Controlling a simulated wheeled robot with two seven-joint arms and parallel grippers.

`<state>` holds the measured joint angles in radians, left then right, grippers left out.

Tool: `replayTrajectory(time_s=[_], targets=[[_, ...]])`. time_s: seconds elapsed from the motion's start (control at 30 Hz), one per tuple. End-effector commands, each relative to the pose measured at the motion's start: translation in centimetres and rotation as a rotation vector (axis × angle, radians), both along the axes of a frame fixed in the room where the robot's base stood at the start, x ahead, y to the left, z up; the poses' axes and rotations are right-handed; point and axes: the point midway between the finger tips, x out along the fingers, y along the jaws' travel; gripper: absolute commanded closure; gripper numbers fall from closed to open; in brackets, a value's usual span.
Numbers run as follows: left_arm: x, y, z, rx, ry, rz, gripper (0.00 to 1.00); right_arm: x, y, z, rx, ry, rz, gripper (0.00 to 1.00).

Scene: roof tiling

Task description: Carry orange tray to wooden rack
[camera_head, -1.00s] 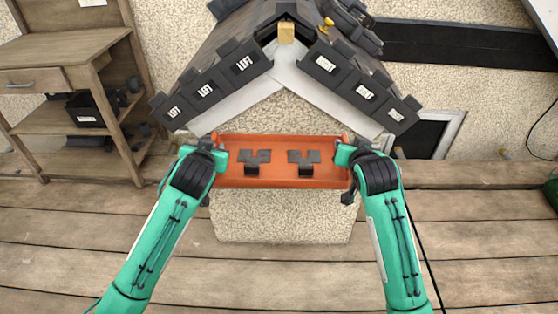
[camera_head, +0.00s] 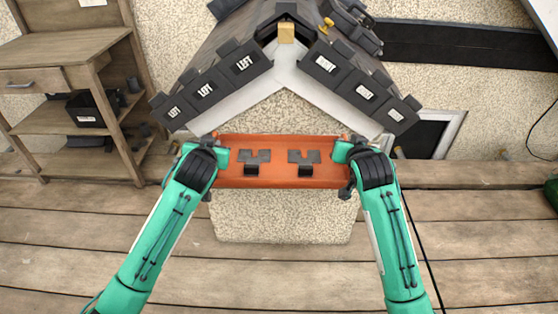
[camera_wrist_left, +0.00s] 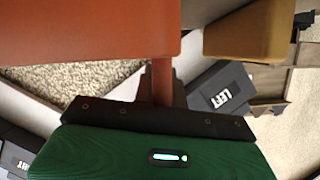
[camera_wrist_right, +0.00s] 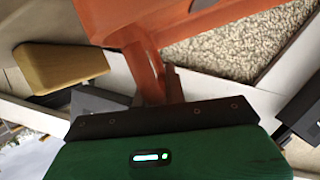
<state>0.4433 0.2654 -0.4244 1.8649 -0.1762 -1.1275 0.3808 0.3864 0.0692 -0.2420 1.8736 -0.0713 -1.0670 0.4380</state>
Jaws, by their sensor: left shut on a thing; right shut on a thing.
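The orange tray (camera_head: 280,181) is held level in front of the small tiled house, with two dark grey tiles (camera_head: 257,157) (camera_head: 304,157) lying in it. My left gripper (camera_head: 217,152) is shut on its left end, and my right gripper (camera_head: 345,151) is shut on its right end. The orange tray also shows in the left wrist view (camera_wrist_left: 90,35) and the right wrist view (camera_wrist_right: 150,60), close against the jaws. The wooden rack (camera_head: 70,60), with a drawer and shelves, stands at the left. The fingertips are partly hidden in the head view.
The house's roof has dark tiles marked LEFT (camera_head: 205,90) and RIGHT (camera_head: 364,91) right behind the tray. A black bin (camera_head: 87,111) sits on the rack's middle shelf; the rack's top (camera_head: 65,45) looks bare. Plank flooring (camera_head: 280,275) is open in front.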

Motion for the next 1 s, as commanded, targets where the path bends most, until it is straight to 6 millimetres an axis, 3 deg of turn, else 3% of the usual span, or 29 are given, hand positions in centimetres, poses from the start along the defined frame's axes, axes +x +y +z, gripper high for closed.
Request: replayTrajectory(time_s=[0.33, 0.8, 1.0], targets=[[0.0, 0.0, 0.8, 0.000, -0.002, 0.000, 1.00, 0.0, 0.0, 0.8, 0.000, -0.002, 0.000, 1.00], [0.0, 0.0, 4.5, 0.000, -0.002, 0.000, 1.00, 0.0, 0.0, 4.5, 0.000, -0.002, 0.000, 1.00], [0.0, 0.0, 5.2, 0.000, -0.002, 0.000, 1.00, 0.0, 0.0, 5.2, 0.000, -0.002, -0.001, 1.00]])
